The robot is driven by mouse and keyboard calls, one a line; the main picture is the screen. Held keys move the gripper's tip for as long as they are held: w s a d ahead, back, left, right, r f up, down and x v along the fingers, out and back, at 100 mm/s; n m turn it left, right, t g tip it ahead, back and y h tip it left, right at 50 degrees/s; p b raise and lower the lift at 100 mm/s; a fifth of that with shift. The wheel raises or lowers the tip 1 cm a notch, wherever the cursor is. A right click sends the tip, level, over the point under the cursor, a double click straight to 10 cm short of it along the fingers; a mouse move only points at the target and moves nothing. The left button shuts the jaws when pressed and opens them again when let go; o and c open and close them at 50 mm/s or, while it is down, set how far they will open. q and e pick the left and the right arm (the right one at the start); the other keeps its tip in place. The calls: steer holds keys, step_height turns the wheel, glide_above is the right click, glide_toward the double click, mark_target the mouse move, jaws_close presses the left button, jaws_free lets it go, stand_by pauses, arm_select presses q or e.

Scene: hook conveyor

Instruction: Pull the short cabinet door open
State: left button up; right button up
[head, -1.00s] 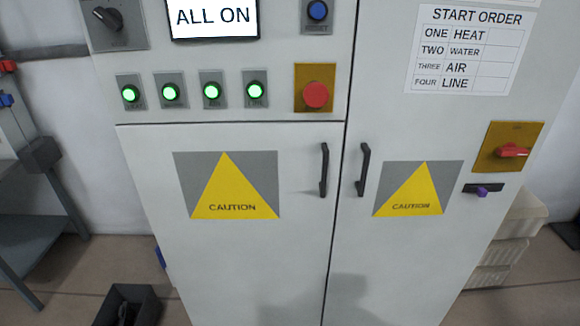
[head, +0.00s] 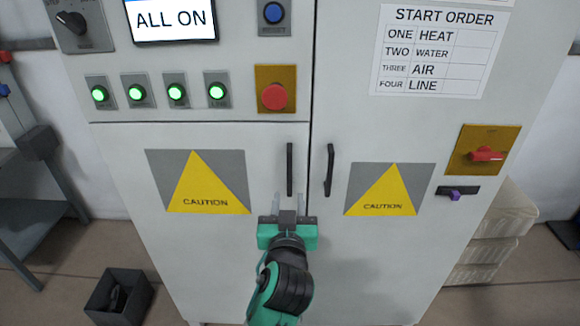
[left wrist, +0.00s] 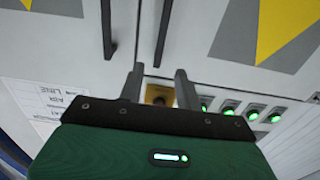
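The short cabinet door (head: 215,260) is the left one, below the button panel, and looks closed. Its black upright handle (head: 290,168) is near its right edge; it also shows in the left wrist view (left wrist: 163,32). My left gripper (head: 288,202) is just below this handle in the head view, in front of the door. Its two fingers are apart with nothing between them, as the left wrist view (left wrist: 158,76) shows. The handle does not appear to be between the fingers. My right gripper is not in view.
The tall right door (head: 375,255) has its own black handle (head: 329,170) close by. Above the short door are lit green buttons (head: 177,92) and a red stop button (head: 275,97). A dark bin (head: 118,297) stands on the floor at left.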

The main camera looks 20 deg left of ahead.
mark_target(289, 169)
arm_select(q)
steer(key=p+x, duration=0.1)
steer(key=x, duration=1.2)
steer(key=shift+f, duration=0.15)
jaws_close()
